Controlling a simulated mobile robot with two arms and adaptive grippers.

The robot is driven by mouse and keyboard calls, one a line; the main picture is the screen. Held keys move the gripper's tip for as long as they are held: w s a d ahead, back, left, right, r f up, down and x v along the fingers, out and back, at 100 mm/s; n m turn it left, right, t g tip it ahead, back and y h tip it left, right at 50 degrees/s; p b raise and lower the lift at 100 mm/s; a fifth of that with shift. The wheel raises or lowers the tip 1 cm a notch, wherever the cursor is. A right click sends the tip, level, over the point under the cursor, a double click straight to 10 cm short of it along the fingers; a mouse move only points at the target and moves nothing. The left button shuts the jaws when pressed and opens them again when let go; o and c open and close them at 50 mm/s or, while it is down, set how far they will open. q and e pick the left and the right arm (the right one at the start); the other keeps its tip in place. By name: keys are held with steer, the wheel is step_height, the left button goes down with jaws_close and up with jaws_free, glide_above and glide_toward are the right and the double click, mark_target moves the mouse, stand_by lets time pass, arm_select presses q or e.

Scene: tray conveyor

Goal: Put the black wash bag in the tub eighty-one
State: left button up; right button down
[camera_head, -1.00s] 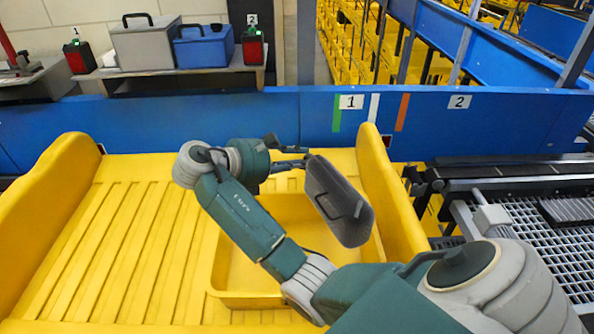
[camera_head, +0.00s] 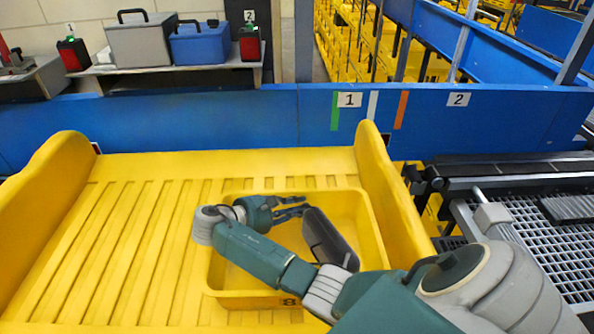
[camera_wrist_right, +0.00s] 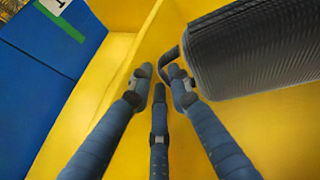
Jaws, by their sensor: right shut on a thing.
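The black wash bag (camera_head: 330,243) hangs tilted within the outline of a yellow tub (camera_head: 235,297), towards its right side. The tub's front carries a dark marking that starts with an 8; my arm hides the rest. My right gripper (camera_head: 300,207) is shut on the bag's loop handle at the bag's upper end. In the right wrist view the fingertips (camera_wrist_right: 160,74) meet at the handle, and the ribbed dark bag (camera_wrist_right: 255,50) lies to their right. I cannot tell whether the bag touches the tub floor. My left gripper is out of view.
The tub stands in a larger yellow tray with a ribbed floor (camera_head: 110,240) and a raised right wall (camera_head: 385,190). A blue barrier (camera_head: 230,120) runs behind. Grey and blue boxes stand on a shelf beyond. A metal grating (camera_head: 540,240) is at right.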

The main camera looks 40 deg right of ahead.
steer(key=shift+f, duration=0.7)
steer(key=c, duration=1.9)
jaws_free()
steer(key=v, duration=0.7)
steer(key=shift+a, duration=0.25)
steer(key=shift+r, duration=0.1)
